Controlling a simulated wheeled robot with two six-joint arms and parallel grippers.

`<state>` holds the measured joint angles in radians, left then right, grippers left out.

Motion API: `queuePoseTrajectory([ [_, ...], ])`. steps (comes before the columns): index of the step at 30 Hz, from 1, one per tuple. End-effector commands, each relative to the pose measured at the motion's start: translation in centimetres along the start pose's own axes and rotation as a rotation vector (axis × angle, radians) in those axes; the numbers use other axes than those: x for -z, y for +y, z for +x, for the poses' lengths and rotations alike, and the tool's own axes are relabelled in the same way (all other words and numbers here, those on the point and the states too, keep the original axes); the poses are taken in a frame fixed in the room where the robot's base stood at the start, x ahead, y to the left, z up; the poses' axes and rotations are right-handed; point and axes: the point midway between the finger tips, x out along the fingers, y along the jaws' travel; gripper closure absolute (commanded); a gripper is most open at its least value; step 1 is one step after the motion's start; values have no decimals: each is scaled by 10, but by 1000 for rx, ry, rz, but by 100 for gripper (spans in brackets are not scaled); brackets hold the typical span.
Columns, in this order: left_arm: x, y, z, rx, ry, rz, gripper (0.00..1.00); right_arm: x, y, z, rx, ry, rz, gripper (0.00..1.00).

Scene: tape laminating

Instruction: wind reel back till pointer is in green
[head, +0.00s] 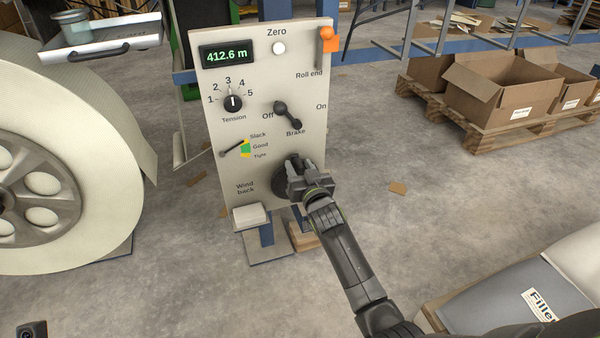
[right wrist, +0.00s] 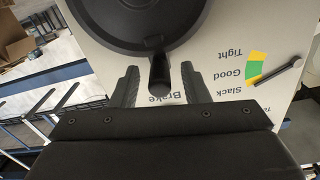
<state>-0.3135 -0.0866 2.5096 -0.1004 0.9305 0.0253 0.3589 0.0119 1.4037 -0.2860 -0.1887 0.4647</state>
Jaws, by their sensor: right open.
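The beige control panel (head: 222,100) stands upright in the head view. Its tension pointer (head: 232,149) slants up to the right, with its tip at the yellow Slack end of the scale, above the green Good band (head: 246,149). In the right wrist view, turned over, the pointer (right wrist: 278,74) also sits on the Slack side, off the green (right wrist: 252,71). The dark wind-back wheel (head: 281,184) is partly hidden by my right gripper (head: 304,168). In the wrist view the open fingers (right wrist: 160,72) flank the wheel's handle knob (right wrist: 160,77).
A large cream reel (head: 105,125) stands left of the panel, with a grey tray (head: 100,40) above it. The brake lever (head: 288,115) is just above my right gripper. Cardboard boxes (head: 500,90) sit on a pallet at right. A filler sack (head: 510,290) lies at lower right.

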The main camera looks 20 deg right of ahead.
Motion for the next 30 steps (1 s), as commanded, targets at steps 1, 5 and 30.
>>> queuePoseTrajectory([
  [1,0,0,-1,3,3,1,100,-1,0,2,0,-1,0,58],
  [5,0,1,0,4,9,1,100,0,0,3,-1,-1,1,58],
  [30,0,0,-4,1,-1,3,100,-1,0,5,0,0,-12,100],
])
